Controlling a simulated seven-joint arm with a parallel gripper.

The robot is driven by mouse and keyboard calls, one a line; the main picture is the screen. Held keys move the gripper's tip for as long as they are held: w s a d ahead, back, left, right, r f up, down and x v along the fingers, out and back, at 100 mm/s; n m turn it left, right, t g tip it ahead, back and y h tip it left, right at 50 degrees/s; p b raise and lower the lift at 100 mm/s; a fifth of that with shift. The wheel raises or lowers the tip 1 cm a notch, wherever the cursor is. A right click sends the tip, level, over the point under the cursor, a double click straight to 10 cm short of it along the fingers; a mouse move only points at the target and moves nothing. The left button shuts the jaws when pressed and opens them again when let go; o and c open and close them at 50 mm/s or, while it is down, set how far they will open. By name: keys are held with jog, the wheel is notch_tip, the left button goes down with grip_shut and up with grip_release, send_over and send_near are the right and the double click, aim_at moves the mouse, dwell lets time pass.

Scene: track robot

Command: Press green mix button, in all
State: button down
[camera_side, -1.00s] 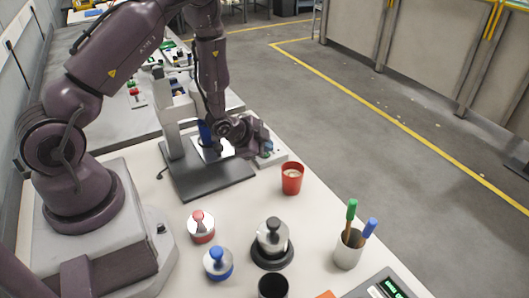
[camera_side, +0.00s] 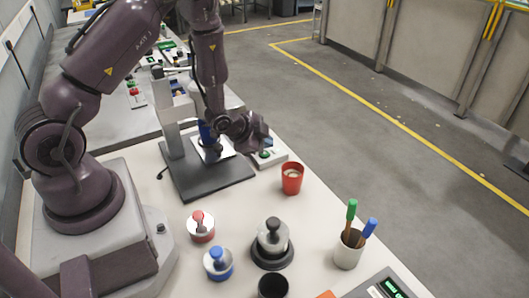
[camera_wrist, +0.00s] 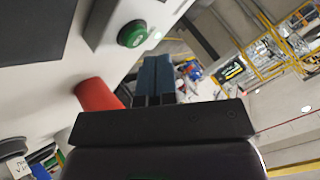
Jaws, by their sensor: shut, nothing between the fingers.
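The green mix button (camera_wrist: 132,33) sits on a small pale box (camera_wrist: 112,18). In the side view, the green button (camera_side: 266,154) and its box (camera_side: 280,159) are at the far end of the table, beside the dark stand. My gripper (camera_side: 266,143) is just above the box, apart from the button as far as I can tell. In the wrist view, my gripper's bluish fingers (camera_wrist: 153,62) are together and empty, and the button shows up and left of their tips. The side view shows the fingers only partly.
A dark-based stand (camera_side: 210,183) with a blue part is left of the box. A red cup (camera_side: 292,179) stands in front of it. Red-topped (camera_side: 201,226) and blue-topped (camera_side: 218,264) containers, a black-knobbed weight (camera_side: 272,240) and a brush cup (camera_side: 348,250) are nearer.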

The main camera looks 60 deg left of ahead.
aim_at(264, 154)
jog(key=shift+r, duration=0.1)
jog(key=shift+r, duration=2.45)
jog(key=shift+f, duration=0.1)
jog(key=s+n+g, duration=0.4)
jog(key=s+g, duration=0.1)
jog(key=s, duration=0.2)
jog(key=s+d+r+n, duration=0.1)
jog(key=s+d+r, duration=0.3)
jog(key=r, duration=0.4)
jog(key=s+d+r+n+t, duration=0.1)
jog(key=s+d+r, duration=0.2)
jog(key=r, duration=0.6)
jog(key=s+d+r+n+h, duration=0.1)
jog(key=s+d+r, duration=0.3)
jog(key=s+r, duration=0.3)
jog(key=shift+d+r+n, duration=0.3)
jog(key=shift+r+n, duration=0.1)
jog(key=shift+r, duration=0.3)
